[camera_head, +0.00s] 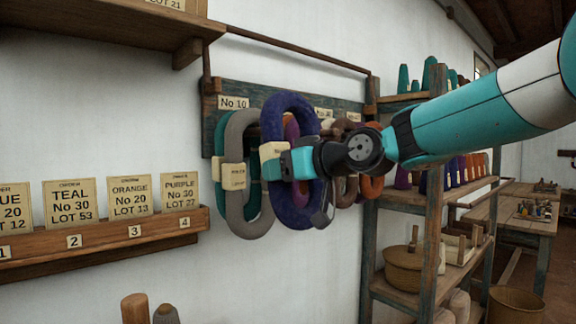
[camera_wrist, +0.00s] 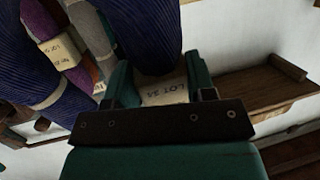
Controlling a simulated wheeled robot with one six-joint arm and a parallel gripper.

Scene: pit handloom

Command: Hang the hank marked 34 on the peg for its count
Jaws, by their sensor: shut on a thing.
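My gripper (camera_head: 277,167) is shut on a dark blue hank (camera_head: 288,106) at its pale paper label (camera_head: 272,150). The hank is a long upright loop in front of the peg board (camera_head: 285,97). In the wrist view, the fingers (camera_wrist: 160,85) clasp the label (camera_wrist: 165,95), which seems to read LOT 34. The hank (camera_wrist: 150,30) rises above them there. A plate reading No 10 (camera_head: 233,102) is on the board's left; other plates (camera_head: 323,113) are partly hidden and unreadable. I cannot tell whether the hank touches a peg.
A grey hank (camera_head: 238,135) and a teal hank (camera_head: 252,195) hang left of it. Brown (camera_head: 345,188) and orange (camera_head: 371,187) hanks hang right. A ledge of order cards (camera_head: 100,240) is at left, and a shelf rack (camera_head: 433,190) at right. A wooden shelf (camera_head: 110,25) overhangs upper left.

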